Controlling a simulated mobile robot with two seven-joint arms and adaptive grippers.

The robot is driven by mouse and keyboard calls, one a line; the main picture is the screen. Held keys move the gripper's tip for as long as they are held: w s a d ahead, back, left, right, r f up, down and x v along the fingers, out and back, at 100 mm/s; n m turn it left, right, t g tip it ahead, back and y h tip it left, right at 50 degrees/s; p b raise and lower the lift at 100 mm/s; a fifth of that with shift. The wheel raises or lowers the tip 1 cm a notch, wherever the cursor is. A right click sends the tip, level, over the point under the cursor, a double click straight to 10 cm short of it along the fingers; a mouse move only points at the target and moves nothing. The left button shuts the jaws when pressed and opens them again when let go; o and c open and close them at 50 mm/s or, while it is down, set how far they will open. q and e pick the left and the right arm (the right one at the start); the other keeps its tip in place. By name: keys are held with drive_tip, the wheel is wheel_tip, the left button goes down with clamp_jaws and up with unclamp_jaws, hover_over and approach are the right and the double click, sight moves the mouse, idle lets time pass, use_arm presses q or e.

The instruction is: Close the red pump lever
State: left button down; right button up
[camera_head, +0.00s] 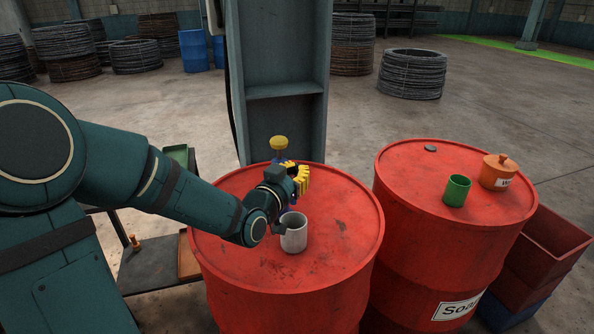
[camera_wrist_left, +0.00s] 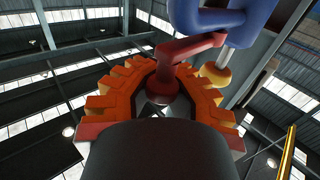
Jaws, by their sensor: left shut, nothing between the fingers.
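The pump stands on the near red drum (camera_head: 345,262), mostly hidden behind my left gripper (camera_head: 301,179) in the head view. Its yellow knob (camera_head: 279,143) and bits of blue body show there. In the left wrist view the red lever (camera_wrist_left: 192,48) runs from the blue pump body (camera_wrist_left: 232,22) to a rounded end close to my orange fingers (camera_wrist_left: 158,70). The fingers are shut with nothing gripped, arched around the view of that lever end. I cannot tell whether they touch it. A yellow part (camera_wrist_left: 216,76) shows beside the lever. The right gripper is out of view.
A grey mug (camera_head: 293,236) stands on the near drum just below my gripper. A second red drum (camera_head: 415,185) at the right carries a green cup (camera_head: 457,190) and an orange lidded pot (camera_head: 497,172). A steel column (camera_head: 285,122) rises behind the near drum.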

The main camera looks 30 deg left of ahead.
use_arm(q)
drive_tip(key=shift+s+a+r+m+h+p, duration=0.15)
drive_tip(key=shift+s+m+h+p, duration=0.1)
drive_tip(key=shift+m+h+p, duration=0.7)
drive_tip(key=shift+s+a+f+m+h+p, duration=0.15)
drive_tip(key=shift+m+h+p, duration=0.35)
drive_tip(key=shift+h, duration=0.75)
drive_tip(key=shift+s+a+m+g+h+p, duration=0.2)
drive_tip(key=shift+a+m+g+h+p, duration=0.6)
drive_tip(key=shift+m+g+h+p, duration=1.3)
drive_tip(key=shift+s+a+m+g+h+p, duration=0.25)
drive_tip(key=shift+a+m+g+h+p, duration=0.7)
drive_tip(key=shift+m+g+h, duration=2.1)
drive_tip(key=shift+s+a+m+g+h+p, duration=0.2)
drive_tip(key=shift+a+m+g+h+p, duration=0.5)
drive_tip(key=shift+m+g+h+p, duration=1.75)
drive_tip(key=shift+n+g+y+b, duration=0.25)
drive_tip(key=shift+g+y+b, duration=0.25)
drive_tip(key=shift+g+b, duration=0.3)
drive_tip(key=c, duration=0.8)
unclamp_jaws()
drive_tip(key=shift+a, duration=0.1)
drive_tip(key=shift+s+a, duration=0.2)
drive_tip(key=shift+a, duration=2.8)
drive_tip(key=shift+s+a, duration=0.2)
drive_tip(key=shift+a, duration=2.75)
